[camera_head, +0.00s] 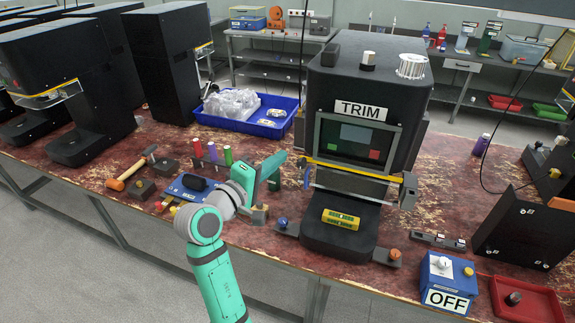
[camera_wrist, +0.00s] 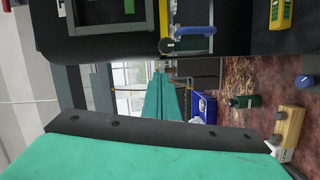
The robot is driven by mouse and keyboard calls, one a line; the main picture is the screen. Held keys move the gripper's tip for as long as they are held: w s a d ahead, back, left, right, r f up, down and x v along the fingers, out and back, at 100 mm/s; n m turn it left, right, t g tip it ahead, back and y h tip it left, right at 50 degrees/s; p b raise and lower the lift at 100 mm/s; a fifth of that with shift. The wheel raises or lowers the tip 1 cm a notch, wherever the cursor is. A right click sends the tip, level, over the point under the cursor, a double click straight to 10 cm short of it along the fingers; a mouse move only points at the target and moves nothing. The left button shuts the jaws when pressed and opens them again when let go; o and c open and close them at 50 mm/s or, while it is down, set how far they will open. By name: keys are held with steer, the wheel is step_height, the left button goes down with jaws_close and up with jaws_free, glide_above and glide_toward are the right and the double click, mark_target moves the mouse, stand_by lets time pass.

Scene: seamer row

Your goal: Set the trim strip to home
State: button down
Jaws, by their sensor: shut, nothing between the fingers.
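The black machine labelled TRIM (camera_head: 362,108) stands on the red-brown table. A yellow bar (camera_head: 350,171) crosses its front below the screen; a blue handle (camera_head: 307,178) hangs at its left end. The wrist view shows this yellow bar (camera_wrist: 163,18), the blue handle (camera_wrist: 195,31) and a dark round knob (camera_wrist: 167,45). A small dark strip (camera_head: 438,241) lies right of the machine. No part is readably marked as the trim strip or home. My gripper (camera_head: 278,162) is shut and empty, just left of the machine front. Its teal fingers (camera_wrist: 160,76) point towards the bar's end.
A yellow-green block (camera_head: 341,219) sits on the machine's bed. A blue OFF box (camera_head: 447,283) and red tray (camera_head: 525,299) stand at right. A hammer (camera_head: 130,170), coloured cylinders (camera_head: 212,151) and a blue bin (camera_head: 247,124) are at left. A wooden block (camera_wrist: 290,127) is near my gripper.

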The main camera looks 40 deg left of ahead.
steer(key=s, duration=1)
steer(key=shift+s+r, duration=0.3)
steer(key=shift+s, duration=0.05)
